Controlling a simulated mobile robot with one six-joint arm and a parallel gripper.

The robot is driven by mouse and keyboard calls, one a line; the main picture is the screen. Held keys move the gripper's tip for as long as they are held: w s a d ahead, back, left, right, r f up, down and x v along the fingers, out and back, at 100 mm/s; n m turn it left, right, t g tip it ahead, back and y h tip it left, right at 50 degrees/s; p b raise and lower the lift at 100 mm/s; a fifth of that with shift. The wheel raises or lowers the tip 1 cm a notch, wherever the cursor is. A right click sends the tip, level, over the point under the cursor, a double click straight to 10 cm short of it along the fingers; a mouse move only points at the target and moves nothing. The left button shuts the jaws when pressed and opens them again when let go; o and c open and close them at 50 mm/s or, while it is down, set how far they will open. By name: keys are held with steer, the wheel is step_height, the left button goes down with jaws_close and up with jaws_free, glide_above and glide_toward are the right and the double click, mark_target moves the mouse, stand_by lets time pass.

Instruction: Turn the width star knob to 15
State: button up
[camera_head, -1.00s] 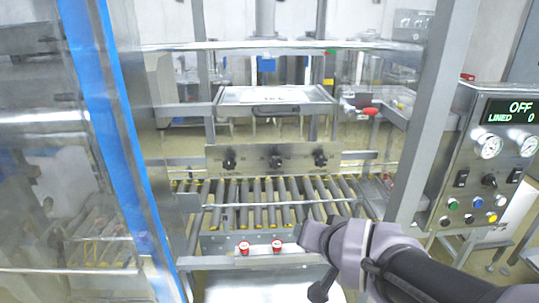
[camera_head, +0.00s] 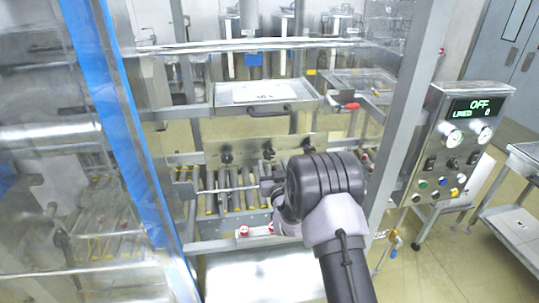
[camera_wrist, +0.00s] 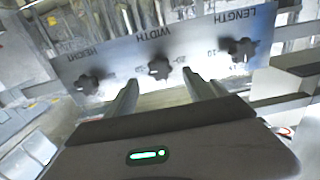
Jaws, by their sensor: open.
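The width star knob (camera_wrist: 160,67) is the middle of three black star knobs on a metal panel (camera_wrist: 110,60). In the wrist view the word WIDTH stands above it and a scale lies beside it; its exact setting is too small to read. In the head view the knob (camera_head: 268,151) shows just above my arm. My gripper (camera_wrist: 158,88) is open and empty, with its two fingers pointing at the panel, one on each side below the width knob. The fingers look apart from the knob. In the head view my wrist hides the fingertips.
The height knob (camera_wrist: 87,84) and length knob (camera_wrist: 242,49) flank the width knob closely. Rollers (camera_head: 235,197) and a red button (camera_head: 243,231) lie below the panel. A frame post (camera_head: 400,130) and control box (camera_head: 455,140) reading OFF stand to the right.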

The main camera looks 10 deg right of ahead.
mark_target(270, 156)
steer(key=w, duration=0.5)
steer(key=shift+w, duration=0.1)
jaws_close()
